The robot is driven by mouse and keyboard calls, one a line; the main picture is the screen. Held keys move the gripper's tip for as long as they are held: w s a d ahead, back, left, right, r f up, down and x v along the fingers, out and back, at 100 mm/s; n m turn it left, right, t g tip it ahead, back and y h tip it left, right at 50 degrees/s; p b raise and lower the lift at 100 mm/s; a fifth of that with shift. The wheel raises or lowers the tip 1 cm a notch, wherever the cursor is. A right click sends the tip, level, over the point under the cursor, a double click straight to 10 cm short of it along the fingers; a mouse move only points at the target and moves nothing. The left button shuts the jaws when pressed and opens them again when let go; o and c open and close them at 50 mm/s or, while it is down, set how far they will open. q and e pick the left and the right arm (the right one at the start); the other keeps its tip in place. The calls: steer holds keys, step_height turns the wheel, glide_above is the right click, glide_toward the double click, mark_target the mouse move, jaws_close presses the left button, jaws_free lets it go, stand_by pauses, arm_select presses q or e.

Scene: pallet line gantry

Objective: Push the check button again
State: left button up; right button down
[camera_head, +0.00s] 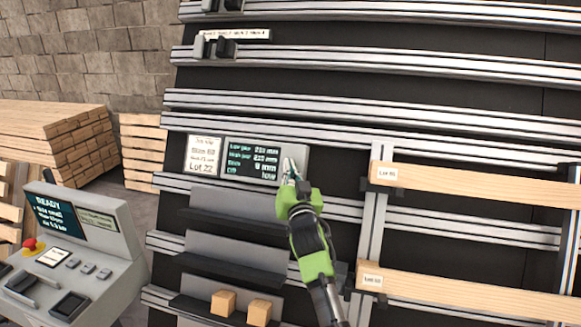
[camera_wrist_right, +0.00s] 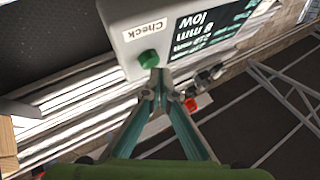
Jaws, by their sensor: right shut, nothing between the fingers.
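The check panel is a grey box with a dark screen (camera_head: 253,159) on the gantry, and its printed text includes "low" in the right wrist view. There a green round button (camera_wrist_right: 148,58) sits beside the "Check" label (camera_wrist_right: 145,29). My right gripper (camera_head: 290,172) is at the panel's right end in the head view and hides the button there. In the right wrist view its closed, empty fingertips (camera_wrist_right: 160,74) are right at the button's edge; I cannot tell whether they touch it. My left gripper is not in view.
A console (camera_head: 75,250) with a "READY" screen and a red button (camera_head: 31,244) stands at the left. Lot-labelled boards (camera_head: 480,182) rest on the gantry at right. Small wood blocks (camera_head: 223,302) sit on a lower shelf. A lumber stack (camera_head: 75,140) is behind.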

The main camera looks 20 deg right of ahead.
steer(key=shift+w+d+f+b, duration=0.3)
steer(key=shift+w+b, duration=0.1)
stand_by(0.6)
stand_by(0.3)
steer(key=shift+s+a+r+p, duration=0.45)
steer(key=shift+s+a+p, duration=0.05)
steer(key=shift+s+p, duration=0.2)
